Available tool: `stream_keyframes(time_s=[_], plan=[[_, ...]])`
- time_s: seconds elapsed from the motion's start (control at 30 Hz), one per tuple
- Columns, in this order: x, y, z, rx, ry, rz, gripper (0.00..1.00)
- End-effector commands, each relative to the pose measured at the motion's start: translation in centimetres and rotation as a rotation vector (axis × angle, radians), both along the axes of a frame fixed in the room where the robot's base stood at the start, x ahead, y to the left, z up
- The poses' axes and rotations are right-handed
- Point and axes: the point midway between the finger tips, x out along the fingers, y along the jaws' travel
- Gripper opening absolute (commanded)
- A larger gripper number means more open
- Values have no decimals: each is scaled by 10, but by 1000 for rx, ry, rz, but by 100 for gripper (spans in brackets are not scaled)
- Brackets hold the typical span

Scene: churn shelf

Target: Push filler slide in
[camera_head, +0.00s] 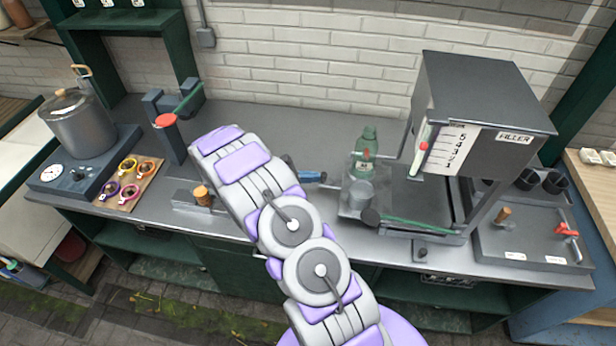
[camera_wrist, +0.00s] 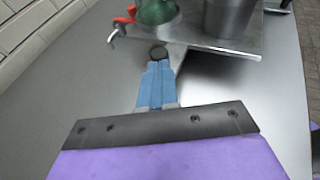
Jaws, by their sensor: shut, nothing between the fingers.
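The filler (camera_head: 480,105) is a grey box with a white level scale, standing at the right of the counter. Its slide (camera_head: 349,204), a grey metal plate, sticks out at the filler's left and carries a green bottle (camera_head: 366,150) and a grey cup (camera_head: 361,192). The wrist view shows the slide's near edge (camera_wrist: 225,48), with the bottle (camera_wrist: 155,8) and cup (camera_wrist: 228,17) on it. My gripper (camera_head: 318,176), with blue fingers (camera_wrist: 157,72), is shut and empty, just left of the slide. A dark round end (camera_wrist: 158,53) shows at the fingertips; I cannot tell whether they touch the slide.
A red-handled metal piece (camera_wrist: 121,24) shows near the bottle. A panel with a red handle (camera_head: 566,230) lies right of the filler. A pot (camera_head: 78,122) stands far left. The counter behind my arm is clear.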

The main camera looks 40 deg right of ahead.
Motion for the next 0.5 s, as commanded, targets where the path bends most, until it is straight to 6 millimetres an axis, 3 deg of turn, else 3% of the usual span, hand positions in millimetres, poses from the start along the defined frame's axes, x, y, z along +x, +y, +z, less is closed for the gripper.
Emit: stream_keyframes(time_s=[0.5], plan=[[-89, -77, 0, -3, 1, -3, 0]])
